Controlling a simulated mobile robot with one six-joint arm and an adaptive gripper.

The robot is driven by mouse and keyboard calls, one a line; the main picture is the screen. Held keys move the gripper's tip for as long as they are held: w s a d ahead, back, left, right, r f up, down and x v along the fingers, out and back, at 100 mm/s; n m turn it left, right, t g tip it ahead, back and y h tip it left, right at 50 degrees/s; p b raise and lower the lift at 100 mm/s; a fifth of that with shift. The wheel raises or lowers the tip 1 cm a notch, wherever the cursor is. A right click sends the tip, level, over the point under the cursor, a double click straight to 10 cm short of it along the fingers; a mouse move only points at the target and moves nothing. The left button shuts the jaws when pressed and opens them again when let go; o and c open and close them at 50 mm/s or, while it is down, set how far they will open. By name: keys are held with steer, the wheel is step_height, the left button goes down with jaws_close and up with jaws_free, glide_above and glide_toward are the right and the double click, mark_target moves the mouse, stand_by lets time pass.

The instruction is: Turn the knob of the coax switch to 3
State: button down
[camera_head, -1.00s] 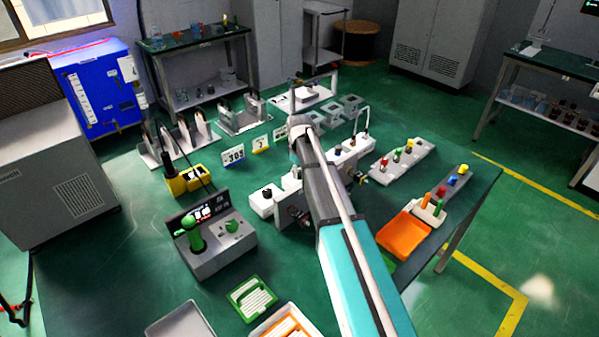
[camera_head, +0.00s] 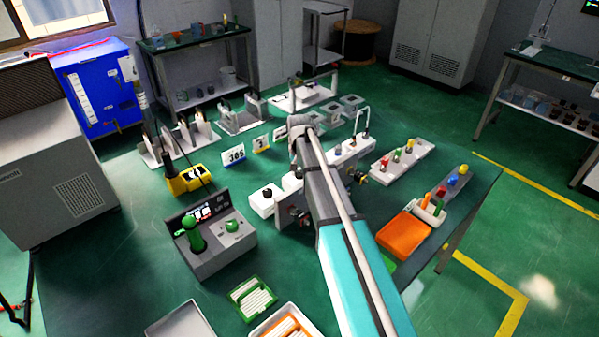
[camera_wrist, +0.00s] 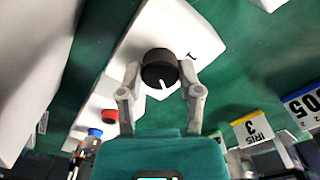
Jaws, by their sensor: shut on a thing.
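In the wrist view, a round black knob (camera_wrist: 160,68) with a white pointer line sits on a white box (camera_wrist: 195,25). The pointer line runs toward the bottom of the picture, slightly right. A dark mark like a "1" is printed on the box, up and right of the knob. My gripper (camera_wrist: 163,75) has one finger on each side of the knob and is shut on it. Other position marks on the box cannot be seen.
Number cards (camera_head: 234,156) stand left of my arm. A white box with a black knob (camera_head: 267,191) is close on its left. A grey console with a green lever (camera_head: 191,234) stands farther left. An orange tray (camera_head: 403,236) and rows of coloured knobs (camera_head: 409,143) are to the right.

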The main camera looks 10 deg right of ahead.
steer(key=shift+s+m, duration=0.1)
steer(key=shift+m, duration=1.4)
steer(key=shift+c, duration=1.3)
jaws_free()
steer(key=shift+n, duration=0.4)
